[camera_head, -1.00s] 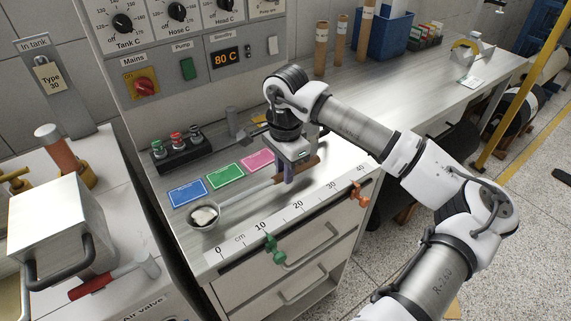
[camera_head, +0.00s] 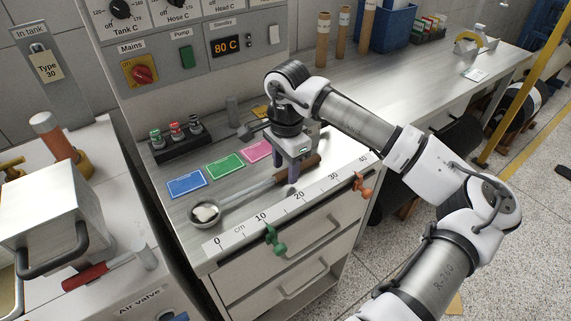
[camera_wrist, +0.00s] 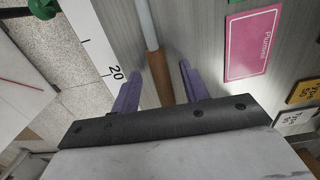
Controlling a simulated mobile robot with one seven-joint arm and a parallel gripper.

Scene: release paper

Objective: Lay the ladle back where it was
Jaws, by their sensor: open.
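The ladle lies along the bench top behind the ruler strip (camera_head: 278,209). Its round metal bowl (camera_head: 205,214), at the left end, holds something whitish. Its thin rod (camera_head: 248,194) runs right to a brown grip (camera_head: 311,163). My gripper (camera_head: 288,176) is over the brown grip, its purple fingers pointing down. In the wrist view, my open fingers (camera_wrist: 160,68) stand on either side of the brown grip (camera_wrist: 159,77), with gaps showing on both sides. The ladle's bowl is out of the wrist view.
Blue (camera_head: 187,183), green (camera_head: 225,166) and pink (camera_head: 258,151) cards lie behind the ladle. A black block with several coloured knobs (camera_head: 175,140) stands behind them. Green (camera_head: 274,240) and orange (camera_head: 361,184) clamps sit on the front edge. The bench further right is mostly clear.

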